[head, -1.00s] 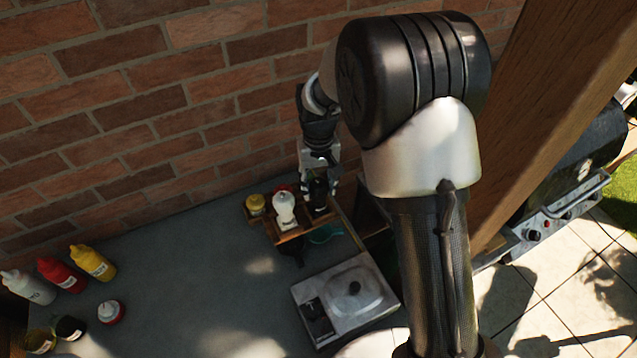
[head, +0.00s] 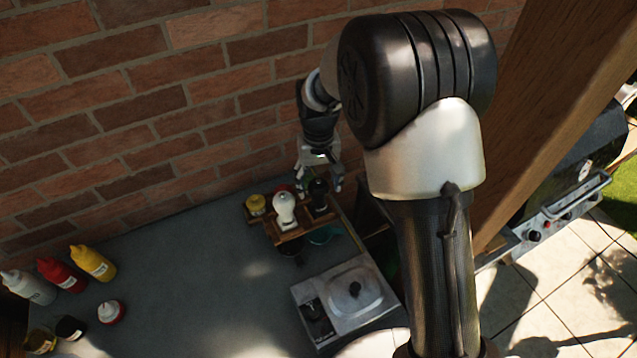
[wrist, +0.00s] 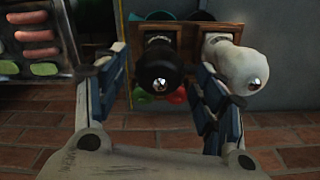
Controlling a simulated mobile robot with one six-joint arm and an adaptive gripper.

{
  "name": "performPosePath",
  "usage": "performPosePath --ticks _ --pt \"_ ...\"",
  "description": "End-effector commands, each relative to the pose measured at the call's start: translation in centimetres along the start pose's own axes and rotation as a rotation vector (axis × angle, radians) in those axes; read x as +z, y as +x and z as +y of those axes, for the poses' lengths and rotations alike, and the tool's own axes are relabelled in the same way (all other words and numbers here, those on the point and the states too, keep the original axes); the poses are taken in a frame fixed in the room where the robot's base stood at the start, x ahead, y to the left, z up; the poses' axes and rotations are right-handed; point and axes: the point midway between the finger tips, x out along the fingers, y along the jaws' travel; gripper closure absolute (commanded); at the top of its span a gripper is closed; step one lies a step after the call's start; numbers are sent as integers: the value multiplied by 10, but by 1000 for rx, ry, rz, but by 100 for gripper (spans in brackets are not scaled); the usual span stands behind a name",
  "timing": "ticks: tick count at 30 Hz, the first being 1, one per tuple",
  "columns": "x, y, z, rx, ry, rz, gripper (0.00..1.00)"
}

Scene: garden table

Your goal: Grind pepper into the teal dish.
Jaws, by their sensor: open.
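A black mill (head: 318,194) stands upright in a small wooden rack (head: 292,237), beside a white mill (head: 284,208). The teal dish (head: 322,235) is on the table just in front of the rack, partly hidden by it. My gripper (head: 318,181) is above and behind the black mill. In the wrist view my gripper (wrist: 160,100) is open, with one finger on each side of the black mill (wrist: 162,65) and gaps showing. The white mill (wrist: 232,65) is just outside the right finger.
A yellow-topped jar (head: 255,205) sits at the rack's left end. A grey lidded appliance (head: 345,297) stands in front of the dish. Sauce bottles (head: 62,272) are at far left. A brick wall (head: 150,110) is close behind. The table's middle left is clear.

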Motion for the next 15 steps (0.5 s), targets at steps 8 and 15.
performPosePath --ticks 8,15 --pt "-1 -59 0 0 0 7 36" --pt "-1 -99 0 0 0 4 36"
